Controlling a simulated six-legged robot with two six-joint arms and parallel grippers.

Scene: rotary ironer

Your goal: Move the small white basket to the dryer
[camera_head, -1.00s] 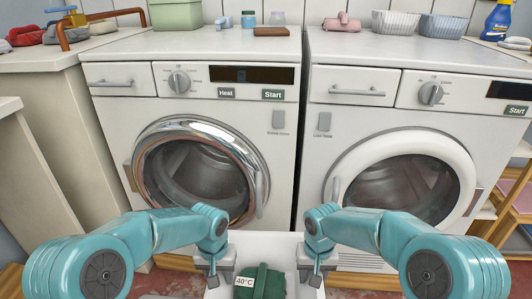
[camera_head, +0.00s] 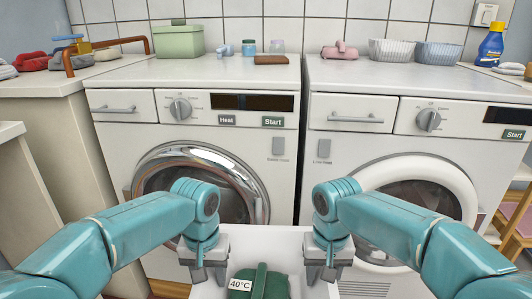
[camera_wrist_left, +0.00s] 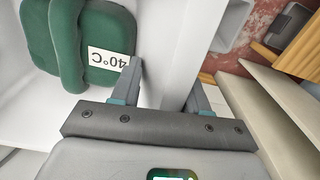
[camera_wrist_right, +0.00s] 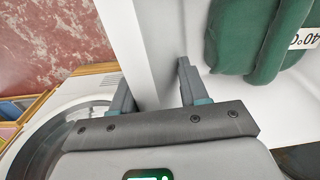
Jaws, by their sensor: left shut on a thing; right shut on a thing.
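The small white basket (camera_head: 272,240) is at the bottom middle of the head view, cut off by the lower edge. A green cloth bundle (camera_head: 258,284) with a "40°C" tag lies in it. My left gripper (camera_head: 206,275) is shut on the basket's left wall, which passes between its fingers in the left wrist view (camera_wrist_left: 163,78). My right gripper (camera_head: 322,273) is shut on the right wall, also seen in the right wrist view (camera_wrist_right: 150,85). The left machine (camera_head: 270,180) has a chrome door ring and "Heat" and "Start" labels. The right machine (camera_head: 345,150) has a white door ring.
Both doors look closed, partly behind my arms. A green box (camera_head: 180,42) and a brown block (camera_head: 271,60) stand on the left machine. Two ribbed bowls (camera_head: 391,50) stand on the right machine. A counter (camera_head: 45,85) is at left, wooden shelving (camera_head: 512,215) at right.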

